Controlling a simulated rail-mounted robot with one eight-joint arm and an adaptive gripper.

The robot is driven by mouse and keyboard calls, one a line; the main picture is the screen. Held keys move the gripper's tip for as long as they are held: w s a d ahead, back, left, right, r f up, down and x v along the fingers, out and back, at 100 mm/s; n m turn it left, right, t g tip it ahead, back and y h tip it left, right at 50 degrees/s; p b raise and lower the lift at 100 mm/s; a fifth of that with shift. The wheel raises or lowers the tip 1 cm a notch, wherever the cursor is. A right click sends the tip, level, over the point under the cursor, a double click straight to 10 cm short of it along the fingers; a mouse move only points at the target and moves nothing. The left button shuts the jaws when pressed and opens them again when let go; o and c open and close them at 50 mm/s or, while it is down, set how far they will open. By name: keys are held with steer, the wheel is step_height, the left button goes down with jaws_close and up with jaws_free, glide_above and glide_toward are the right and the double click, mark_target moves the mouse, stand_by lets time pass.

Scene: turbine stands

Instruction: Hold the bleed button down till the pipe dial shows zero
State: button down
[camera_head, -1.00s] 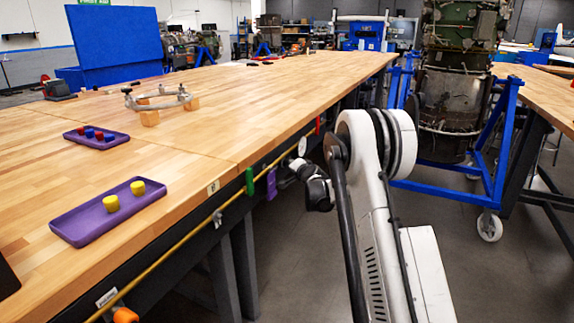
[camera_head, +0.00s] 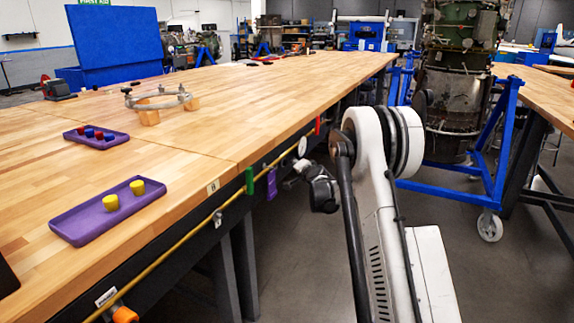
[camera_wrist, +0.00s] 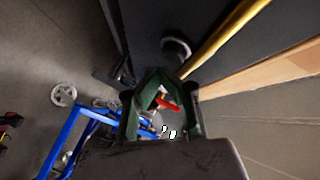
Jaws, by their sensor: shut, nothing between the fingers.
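A yellow pipe (camera_head: 185,245) runs along the bench's front edge. A small white round dial (camera_head: 302,146) sits on it; its reading is too small to tell. My gripper (camera_head: 290,183) is below the dial, in front of the bench side, small in the head view. In the wrist view my gripper (camera_wrist: 160,75) has its dark green fingers shut with nothing held. The pipe (camera_wrist: 218,42) crosses beyond it, with a round grey part (camera_wrist: 175,48) beside it. I cannot make out the bleed button.
A green handle (camera_head: 249,180), a purple tag (camera_head: 271,184) and a red handle (camera_head: 317,125) are along the pipe. An orange knob (camera_head: 124,314) is at the near end. Purple trays (camera_head: 75,226) lie on the bench. A blue engine stand (camera_head: 490,185) is at right.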

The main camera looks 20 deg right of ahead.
steer(key=s+d, duration=0.1)
steer(key=s, duration=0.1)
steer(key=s+d, duration=0.1)
steer(key=d, duration=0.1)
steer(key=shift+s+d+b, duration=0.2)
steer(key=shift+s+b, duration=0.1)
steer(key=shift+s, duration=0.1)
stand_by(1.1)
steer(key=s+a+r+n+g+y, duration=0.1)
steer(key=s+a+r+n+g, duration=0.15)
steer(key=s+a+r, duration=0.7)
steer(key=s+a+r+n+g+y, duration=0.2)
steer(key=s+a+r+n, duration=0.3)
steer(key=s+a, duration=0.65)
steer(key=s+a+f+n+g+h, duration=0.1)
steer(key=s+a+f+n, duration=0.15)
steer(key=s, duration=0.95)
steer(key=s+a+f+n+g, duration=0.1)
steer(key=s+a, duration=0.2)
steer(key=s, duration=0.8)
steer(key=s+a+f+n+g+h, duration=0.1)
steer(key=s+a+f+g, duration=0.1)
steer(key=s, duration=1)
step_height(320, 180, up, 13)
steer(key=p, duration=1.3)
